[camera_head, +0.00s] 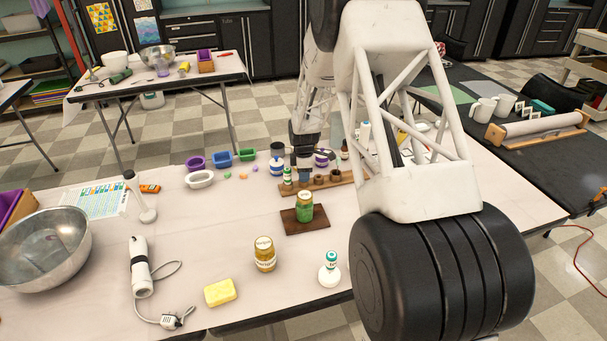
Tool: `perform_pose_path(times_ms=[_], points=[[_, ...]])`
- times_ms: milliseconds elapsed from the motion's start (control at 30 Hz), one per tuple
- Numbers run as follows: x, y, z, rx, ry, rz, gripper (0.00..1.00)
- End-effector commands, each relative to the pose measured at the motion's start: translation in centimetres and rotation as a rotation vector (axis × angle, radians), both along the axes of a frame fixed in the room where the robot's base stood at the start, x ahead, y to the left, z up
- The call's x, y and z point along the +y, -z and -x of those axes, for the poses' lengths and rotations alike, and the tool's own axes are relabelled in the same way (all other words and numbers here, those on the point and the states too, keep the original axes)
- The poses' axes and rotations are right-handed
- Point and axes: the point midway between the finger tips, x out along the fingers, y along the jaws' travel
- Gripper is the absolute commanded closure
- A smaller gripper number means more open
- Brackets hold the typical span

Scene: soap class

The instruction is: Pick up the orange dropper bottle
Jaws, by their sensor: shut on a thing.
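My gripper (305,168) points down over a wooden rack (343,186) at the back middle of the near table. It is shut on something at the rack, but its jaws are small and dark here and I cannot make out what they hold. I cannot pick out the orange dropper bottle with certainty. A small bottle with a green cap (287,177) stands just left of the jaws. A small dark amber bottle (345,149) stands behind the rack to the right. My arm hides part of the table on the right.
Close behind the rack are a blue-and-white jar (277,166) and a purple-labelled jar (322,158). In front are a green jar (305,207) on a brown board (290,226), a yellow jar (264,254) and a yellow sponge (220,292). A metal bowl (45,245) stands left.

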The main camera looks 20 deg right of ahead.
Motion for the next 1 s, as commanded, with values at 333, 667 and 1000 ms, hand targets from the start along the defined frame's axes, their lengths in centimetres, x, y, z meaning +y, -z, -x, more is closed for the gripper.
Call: perform_pose_path(times_ms=[333, 667, 1000], points=[[0.0, -1.0, 0.0, -0.002, 0.0, 0.0, 0.93], [0.0, -5.3, 0.0, -0.002, 0.0, 0.0, 0.93], [0.0, -9.4, 0.0, 0.0, 0.0, 0.0, 0.93]])
